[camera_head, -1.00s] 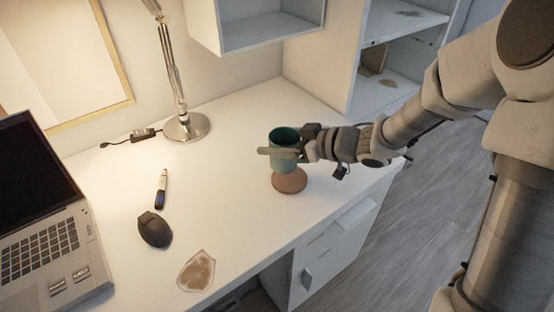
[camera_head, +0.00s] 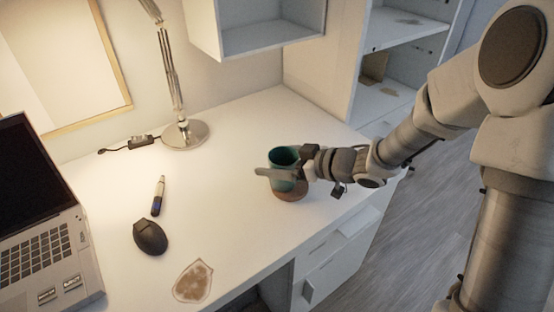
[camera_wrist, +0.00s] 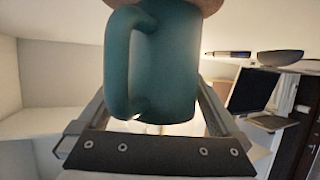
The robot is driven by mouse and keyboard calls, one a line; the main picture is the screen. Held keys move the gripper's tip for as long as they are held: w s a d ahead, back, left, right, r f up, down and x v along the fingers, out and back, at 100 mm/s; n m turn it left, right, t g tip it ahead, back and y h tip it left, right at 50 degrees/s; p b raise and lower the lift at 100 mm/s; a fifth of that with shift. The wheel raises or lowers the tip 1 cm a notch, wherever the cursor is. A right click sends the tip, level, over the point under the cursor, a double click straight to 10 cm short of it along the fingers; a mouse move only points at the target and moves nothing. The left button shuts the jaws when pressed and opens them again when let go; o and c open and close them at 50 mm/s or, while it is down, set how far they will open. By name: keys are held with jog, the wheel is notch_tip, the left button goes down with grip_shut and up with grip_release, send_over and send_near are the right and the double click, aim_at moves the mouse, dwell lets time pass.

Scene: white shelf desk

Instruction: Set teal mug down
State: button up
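The teal mug (camera_head: 285,157) is upright over a round brown coaster (camera_head: 291,194) near the desk's right side. My gripper (camera_head: 284,171) reaches in from the right, with one finger across the mug's near side. In the wrist view the mug (camera_wrist: 165,65) sits between my fingers, with its handle on the left. The gripper is shut on the mug. The mug's base overlaps the coaster (camera_wrist: 207,6); it looks to be at or very near its surface. The exact contact is hard to tell.
The white desk (camera_head: 235,215) is clear around the coaster. A lamp (camera_head: 184,133) stands behind. Shelves (camera_head: 390,90) rise at the back right.

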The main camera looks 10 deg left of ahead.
jog(key=shift+r, duration=0.1)
jog(key=shift+d+r, duration=0.2)
jog(key=shift+r, duration=0.05)
jog(key=d+r+m+t+h+p, duration=0.3)
jog(key=d+r+h, duration=0.4)
jog(key=d, duration=0.6)
jog(key=d+r+m+t+h+p, duration=0.25)
jog(key=d+r+m+h, duration=0.3)
jog(key=d+r, duration=0.55)
jog(key=s+d+f+m+g+b, duration=0.1)
jog(key=s+m+g, duration=0.3)
jog(key=s, duration=1.7)
jog(key=shift+s+f+m+g, duration=0.2)
jog(key=shift+f+m+g, duration=0.15)
jog(key=shift+m, duration=0.3)
